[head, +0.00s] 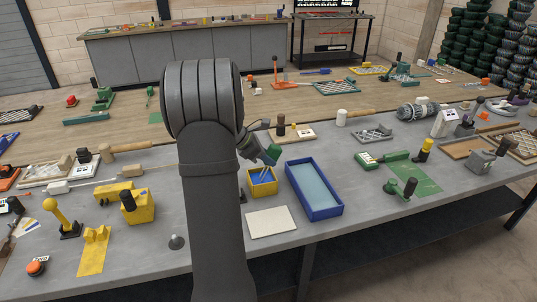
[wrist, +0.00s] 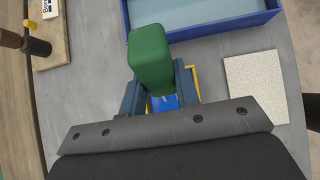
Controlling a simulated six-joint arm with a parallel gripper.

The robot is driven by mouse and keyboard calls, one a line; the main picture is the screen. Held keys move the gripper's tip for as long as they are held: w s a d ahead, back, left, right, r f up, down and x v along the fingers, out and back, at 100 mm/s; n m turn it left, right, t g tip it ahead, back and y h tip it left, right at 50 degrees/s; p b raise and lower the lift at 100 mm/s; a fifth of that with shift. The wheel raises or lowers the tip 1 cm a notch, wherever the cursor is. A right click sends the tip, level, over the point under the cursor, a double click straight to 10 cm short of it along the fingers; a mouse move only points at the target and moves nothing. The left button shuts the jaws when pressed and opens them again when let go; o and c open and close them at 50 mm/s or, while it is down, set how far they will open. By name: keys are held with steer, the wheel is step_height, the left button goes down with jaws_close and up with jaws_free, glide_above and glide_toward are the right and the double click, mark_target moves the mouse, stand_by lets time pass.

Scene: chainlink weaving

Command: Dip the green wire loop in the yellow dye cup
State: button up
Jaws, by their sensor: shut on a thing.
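My gripper (head: 262,152) is shut on a green handle (head: 271,154), just above the yellow cup (head: 262,189). The cup has blue inside, with thin pale shapes in its opening. In the wrist view the green handle (wrist: 150,55) stands between the blue-grey fingers (wrist: 158,92). Part of the cup's yellow rim (wrist: 196,84) shows beside them, with blue below the handle. The wire loop itself cannot be made out clearly; the handle and fingers hide most of the cup in the wrist view, so I cannot tell how deep it is.
A blue tray (head: 322,213) with pale liquid stands right of the cup. A white speckled tile (head: 271,222) lies in front of it. Yellow blocks (head: 142,214) sit at left. A wooden board with a dark cylinder (head: 281,125) stands behind. Bare grey bench shows right of the tray.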

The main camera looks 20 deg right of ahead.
mark_target(279, 147)
stand_by(0.3)
steer(key=shift+d+r, duration=0.4)
steer(key=shift+r, duration=0.4)
steer(key=shift+d+r, duration=0.4)
steer(key=shift+r, duration=0.45)
steer(key=shift+d+r, duration=0.4)
steer(key=shift+r, duration=0.4)
steer(key=shift+r, duration=0.1)
steer(key=shift+r, duration=2.4)
steer(key=shift+s, duration=0.1)
